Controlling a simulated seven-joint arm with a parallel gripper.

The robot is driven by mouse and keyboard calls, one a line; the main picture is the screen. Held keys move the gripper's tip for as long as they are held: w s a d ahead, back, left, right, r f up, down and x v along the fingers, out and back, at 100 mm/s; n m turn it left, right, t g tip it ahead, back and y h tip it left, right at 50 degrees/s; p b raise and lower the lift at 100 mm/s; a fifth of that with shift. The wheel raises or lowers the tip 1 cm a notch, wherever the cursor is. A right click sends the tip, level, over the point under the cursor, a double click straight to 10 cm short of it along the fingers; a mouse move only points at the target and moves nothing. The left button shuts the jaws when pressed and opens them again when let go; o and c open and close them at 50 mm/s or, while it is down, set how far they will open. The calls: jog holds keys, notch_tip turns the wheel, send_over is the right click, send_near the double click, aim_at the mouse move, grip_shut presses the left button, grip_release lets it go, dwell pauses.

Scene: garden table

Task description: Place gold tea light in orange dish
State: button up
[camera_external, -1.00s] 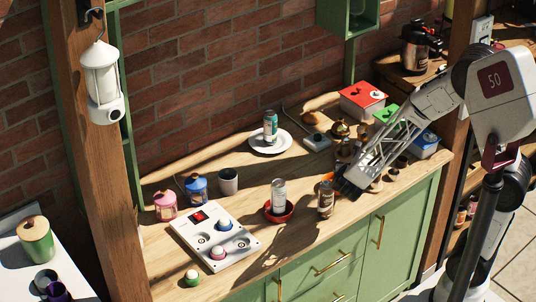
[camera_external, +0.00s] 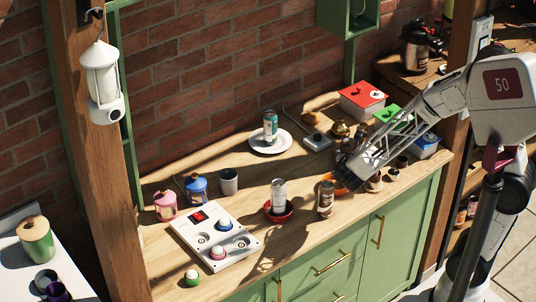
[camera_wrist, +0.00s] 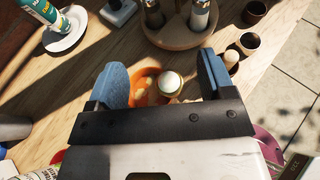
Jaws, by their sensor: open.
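The orange dish (camera_external: 346,185) is on the wooden counter, partly hidden behind my gripper (camera_external: 345,174) in the external view. In the wrist view the orange dish (camera_wrist: 140,92) shows between my fingers. A small round gold-sided thing with a white top, which looks like the gold tea light (camera_wrist: 168,82), appears at the dish's right side. It seems to be inside the dish, though its base is hidden. My gripper (camera_wrist: 163,68) is open. Its blue fingers stand apart to the left and right of the tea light, with visible gaps, above the dish.
A spice jar (camera_external: 325,198) stands left of the dish, and a red dish with a jar (camera_external: 279,195) is farther left. Small dark cups (camera_wrist: 250,42) stand right of my gripper. A round wooden stand (camera_wrist: 180,34) with shakers is behind. A plate with a can (camera_external: 270,132) is at the back.

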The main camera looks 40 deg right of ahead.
jog(key=s+d+r+m+g+y, duration=0.1)
jog(key=s+d+r+m+g, duration=0.2)
jog(key=s+d+m, duration=0.3)
jog(key=s+d+r+m+g+y, duration=0.1)
jog(key=s+d+r+m+g, duration=0.25)
jog(key=s+m, duration=0.5)
jog(key=s+a+r+m+y, duration=0.4)
jog(key=s+r+m+y, duration=0.2)
jog(key=s+m, duration=0.5)
jog(key=shift+m+y, duration=0.7)
jog(key=shift+m, duration=0.15)
